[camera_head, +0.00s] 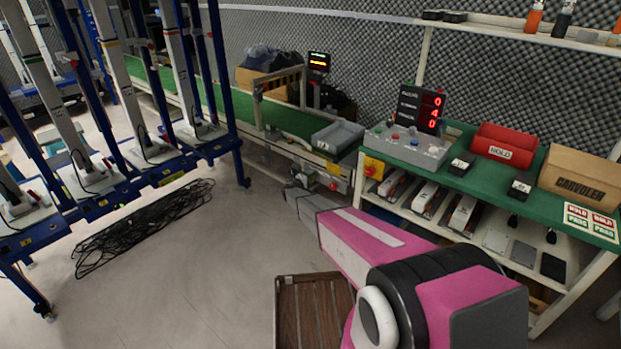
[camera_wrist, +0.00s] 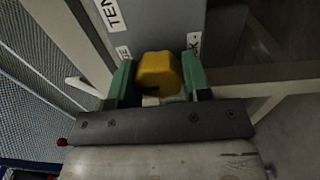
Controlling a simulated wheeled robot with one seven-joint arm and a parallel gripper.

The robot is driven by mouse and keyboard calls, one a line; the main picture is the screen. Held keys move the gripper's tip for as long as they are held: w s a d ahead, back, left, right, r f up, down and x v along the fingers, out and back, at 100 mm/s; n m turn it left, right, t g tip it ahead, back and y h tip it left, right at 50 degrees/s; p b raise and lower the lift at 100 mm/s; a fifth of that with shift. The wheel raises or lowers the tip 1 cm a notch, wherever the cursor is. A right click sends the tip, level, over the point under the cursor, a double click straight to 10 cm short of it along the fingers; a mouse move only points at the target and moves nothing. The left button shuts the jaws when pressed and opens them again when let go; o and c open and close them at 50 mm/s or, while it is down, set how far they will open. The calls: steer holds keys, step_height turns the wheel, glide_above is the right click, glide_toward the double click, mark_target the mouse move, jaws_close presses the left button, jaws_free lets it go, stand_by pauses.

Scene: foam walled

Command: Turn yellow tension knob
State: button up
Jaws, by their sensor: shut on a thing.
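The yellow tension knob (camera_wrist: 158,72) sits on a grey panel (camera_wrist: 165,25) with white labels, one starting "TEN", in the wrist view. My gripper (camera_wrist: 160,80) has green fingertips on the left and right sides of the knob and is shut on it. In the head view my arm reaches to the left, with my gripper (camera_head: 294,188) low beside the near end of the conveyor. The knob cannot be made out there.
The green conveyor (camera_head: 265,127) runs behind my gripper, with a grey tray (camera_head: 338,136) at its end. A green-topped workbench (camera_head: 455,183) stands to the right. A blue rack (camera_head: 205,150) and black cable pile (camera_head: 145,225) are left. A slatted wooden pallet (camera_head: 312,315) lies in front.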

steer(key=shift+m, duration=0.6)
steer(key=o, duration=0.9)
steer(key=shift+s+a, duration=0.1)
steer(key=shift+a, duration=0.05)
steer(key=v, duration=1)
steer(key=shift+s+a, duration=0.2)
